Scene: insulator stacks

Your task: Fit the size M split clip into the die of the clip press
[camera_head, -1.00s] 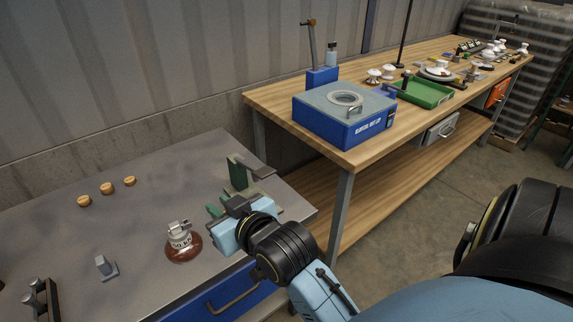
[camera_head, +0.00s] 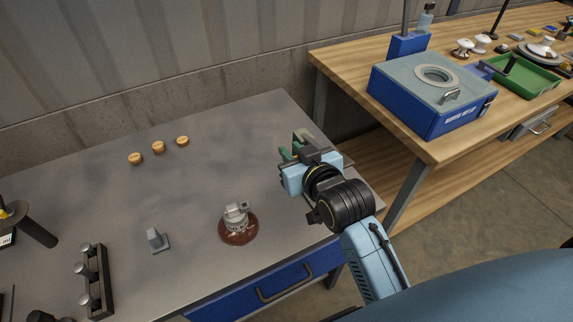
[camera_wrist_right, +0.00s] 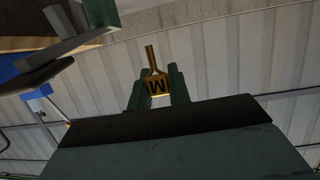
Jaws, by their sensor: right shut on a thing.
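My right gripper (camera_head: 292,152) is at the right end of the grey metal table in the head view. In the right wrist view its green fingers (camera_wrist_right: 158,88) are shut on a brass-coloured split clip (camera_wrist_right: 157,84) marked M, its narrow stem pointing up in the picture. The clip press, green with a grey lever, is mostly hidden behind my right gripper and wrist in the head view. Part of what looks like the press (camera_wrist_right: 102,12) shows at the upper left of the wrist view, apart from the clip. The die cannot be made out. My left gripper is not in view.
Several items stand on the grey table (camera_head: 205,195): round brass-coloured pieces (camera_head: 159,147), a grey block (camera_head: 157,240), a brown-based insulator (camera_head: 238,224) and a dark rack (camera_head: 95,282). A wooden bench (camera_head: 440,150) with a blue machine (camera_head: 425,105) stands right.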

